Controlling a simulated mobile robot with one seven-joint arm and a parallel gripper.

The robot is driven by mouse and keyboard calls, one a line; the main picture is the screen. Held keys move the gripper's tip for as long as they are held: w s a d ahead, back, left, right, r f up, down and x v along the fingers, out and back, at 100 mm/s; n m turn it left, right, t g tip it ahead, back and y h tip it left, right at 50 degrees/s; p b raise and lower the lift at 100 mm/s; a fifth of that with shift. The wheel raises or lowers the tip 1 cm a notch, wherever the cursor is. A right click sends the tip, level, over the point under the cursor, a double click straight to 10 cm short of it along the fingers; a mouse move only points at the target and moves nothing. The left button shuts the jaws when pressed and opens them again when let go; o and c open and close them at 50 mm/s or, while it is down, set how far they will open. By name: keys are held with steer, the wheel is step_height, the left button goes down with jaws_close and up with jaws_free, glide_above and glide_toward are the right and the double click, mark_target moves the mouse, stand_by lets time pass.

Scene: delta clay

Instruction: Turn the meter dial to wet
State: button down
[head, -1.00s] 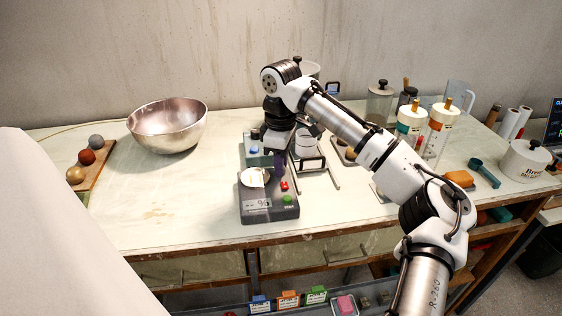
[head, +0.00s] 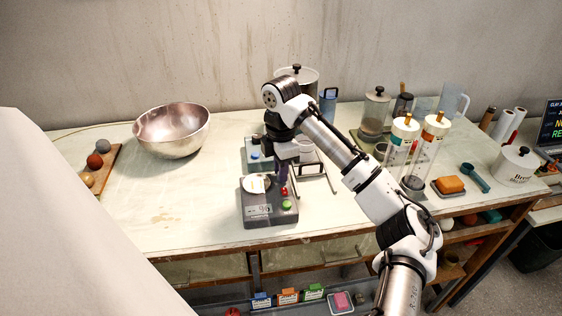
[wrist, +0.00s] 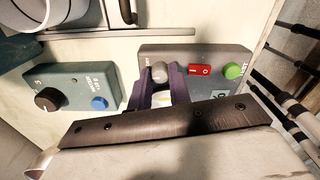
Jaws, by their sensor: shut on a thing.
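A dark grey box (head: 268,218) stands near the front of the bench, with a white round plate (head: 255,184), a red switch (head: 284,191) and a green button (head: 286,205) on it. The box also shows in the wrist view (wrist: 205,55). There a small grey rounded knob (wrist: 159,73) sits between the purple fingers of my gripper (wrist: 158,80), which is shut on it. In the head view my gripper (head: 281,176) points down at the box, and its fingers hide the knob. The dial's markings are too small to read.
A teal box (wrist: 65,88) with a black knob (wrist: 47,100) and a blue button (wrist: 98,104) stands close beside the grey box. A metal bowl (head: 172,131) is at left. Tall clear cylinders (head: 428,155) stand at right. The bench's front left is clear.

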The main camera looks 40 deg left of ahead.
steer(key=n+p, duration=0.2)
steer(key=n, duration=0.4)
steer(key=shift+p, duration=0.3)
steer(key=shift+n, duration=0.3)
steer(key=c, duration=1.3)
jaws_free()
step_height(320, 180, up, 14)
steer(key=b, duration=0.1)
